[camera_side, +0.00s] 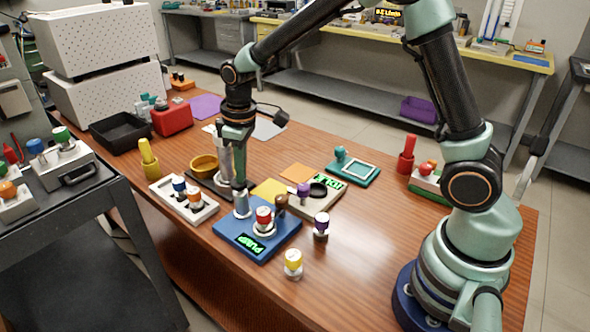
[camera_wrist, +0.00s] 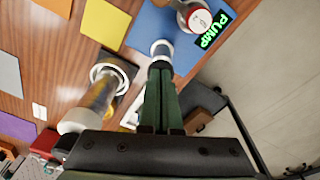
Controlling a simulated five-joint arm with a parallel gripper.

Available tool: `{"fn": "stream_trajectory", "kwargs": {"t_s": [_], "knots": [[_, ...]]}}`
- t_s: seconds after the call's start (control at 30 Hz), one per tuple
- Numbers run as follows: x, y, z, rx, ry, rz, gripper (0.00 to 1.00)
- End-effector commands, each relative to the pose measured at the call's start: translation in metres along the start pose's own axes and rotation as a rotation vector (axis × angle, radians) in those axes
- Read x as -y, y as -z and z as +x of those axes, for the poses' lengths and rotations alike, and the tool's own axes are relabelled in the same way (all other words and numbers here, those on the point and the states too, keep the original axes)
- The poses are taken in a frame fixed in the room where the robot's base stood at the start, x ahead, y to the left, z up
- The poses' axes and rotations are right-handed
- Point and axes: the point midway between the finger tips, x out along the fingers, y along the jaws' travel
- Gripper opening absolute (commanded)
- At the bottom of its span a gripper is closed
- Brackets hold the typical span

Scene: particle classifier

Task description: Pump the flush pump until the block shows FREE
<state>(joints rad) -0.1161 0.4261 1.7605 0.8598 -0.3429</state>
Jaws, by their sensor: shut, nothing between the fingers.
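The blue block (camera_side: 262,243) lies on the wooden table, and its green display (camera_side: 245,243) reads PUMP. The display also shows in the wrist view (camera_wrist: 214,30). A silver pump plunger (camera_side: 242,207) stands upright at the block's left back corner; its round top shows in the wrist view (camera_wrist: 160,47). My gripper (camera_side: 239,187) is shut and empty, pointing down right above the plunger. In the wrist view the fingertips (camera_wrist: 160,64) overlap the plunger's edge; I cannot tell whether they touch it.
A tall metal cylinder (camera_wrist: 98,98) stands close beside my gripper. The table's front right is clear.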

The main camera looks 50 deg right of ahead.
Motion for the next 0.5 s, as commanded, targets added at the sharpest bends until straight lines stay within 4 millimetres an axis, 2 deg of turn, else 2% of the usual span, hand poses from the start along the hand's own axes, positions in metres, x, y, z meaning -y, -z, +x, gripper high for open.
{"fn": "stream_trajectory", "kwargs": {"t_s": [0.3, 0.5], "knots": [[0.000, -0.029, -0.011, 0.004, -0.001, 0.001, 0.00], [0.000, -0.030, -0.012, 0.003, -0.001, 0.000, 0.00]]}}
